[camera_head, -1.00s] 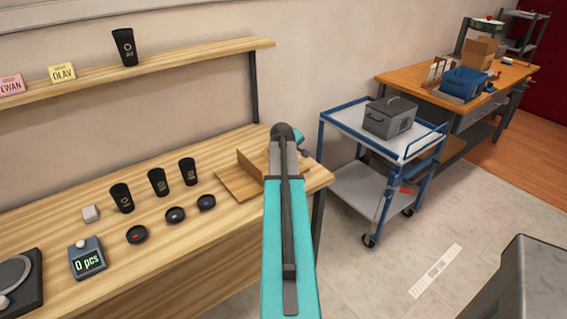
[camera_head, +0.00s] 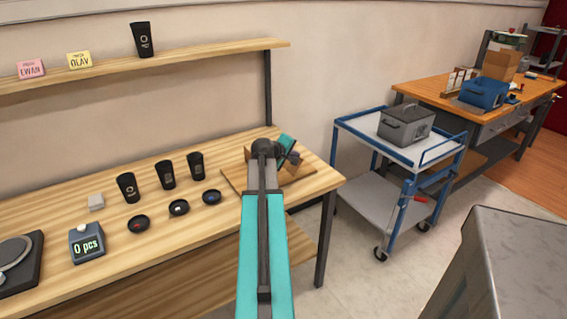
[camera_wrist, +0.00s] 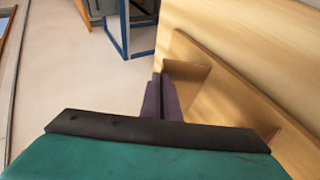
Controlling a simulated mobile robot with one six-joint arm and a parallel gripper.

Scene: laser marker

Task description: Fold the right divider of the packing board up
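The light-wood packing board (camera_head: 233,181) lies at the right end of the workbench, partly hidden behind my arm. A small upright wooden piece of it shows just left of my arm's end. My gripper (camera_head: 293,158) is over the board's right part, tilted down beside my arm's end. In the wrist view, my gripper's dark purple fingers (camera_wrist: 160,97) are close together with nothing visible between them. Wooden panels of the board (camera_wrist: 228,98) are just right of the fingers; contact cannot be told. The right divider cannot be clearly singled out.
Several black cups (camera_head: 167,174) and dark round lids (camera_head: 179,208) stand left of the board, with a counting scale (camera_head: 86,243). A shelf (camera_head: 190,62) runs above. A blue-framed cart (camera_head: 365,128) stands right of the bench, with floor between.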

